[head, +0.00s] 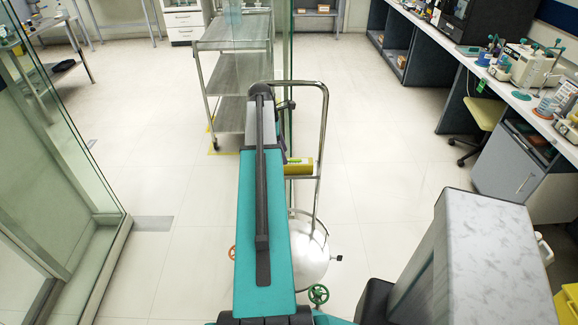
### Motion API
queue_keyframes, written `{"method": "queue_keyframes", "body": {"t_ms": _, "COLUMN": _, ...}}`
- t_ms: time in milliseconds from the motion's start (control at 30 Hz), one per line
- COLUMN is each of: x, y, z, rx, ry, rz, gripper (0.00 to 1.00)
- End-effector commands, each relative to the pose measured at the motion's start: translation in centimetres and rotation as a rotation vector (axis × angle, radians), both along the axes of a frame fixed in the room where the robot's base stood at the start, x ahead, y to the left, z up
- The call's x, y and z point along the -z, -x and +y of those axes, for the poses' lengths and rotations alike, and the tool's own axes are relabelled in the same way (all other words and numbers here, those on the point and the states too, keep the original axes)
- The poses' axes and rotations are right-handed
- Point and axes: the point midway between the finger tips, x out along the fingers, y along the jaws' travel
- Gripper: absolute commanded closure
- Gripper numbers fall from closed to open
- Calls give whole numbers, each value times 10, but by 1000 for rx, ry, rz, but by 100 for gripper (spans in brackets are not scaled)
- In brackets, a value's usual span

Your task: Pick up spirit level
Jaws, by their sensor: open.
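A small yellow object (303,168) shows just right of my teal arm, beside the edge of a glass panel and a bent metal tube. It may be the spirit level, but it is too small and too covered to be sure. Its left part is hidden behind my arm. My arm reaches forward up the middle of the head view. Dark parts of it show near its far end, but I cannot make out the gripper's fingers, which seem hidden behind the arm.
A round white tank (308,255) with a tube handle (323,130) stands right of my arm. A metal shelf cart (228,75) is beyond. Glass panels (70,110) stand at left. A cluttered bench (525,100) and chair (483,115) are at right. Floor is clear between.

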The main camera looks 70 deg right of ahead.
Motion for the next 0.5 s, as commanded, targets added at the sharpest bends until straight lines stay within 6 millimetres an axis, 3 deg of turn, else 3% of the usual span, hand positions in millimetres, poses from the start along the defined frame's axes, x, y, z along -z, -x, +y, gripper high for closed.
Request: {"method": "queue_keyframes", "body": {"t_ms": 500, "x": 10, "y": 6, "z": 0, "rx": 1, "ry": -1, "rz": 0, "gripper": 52}}
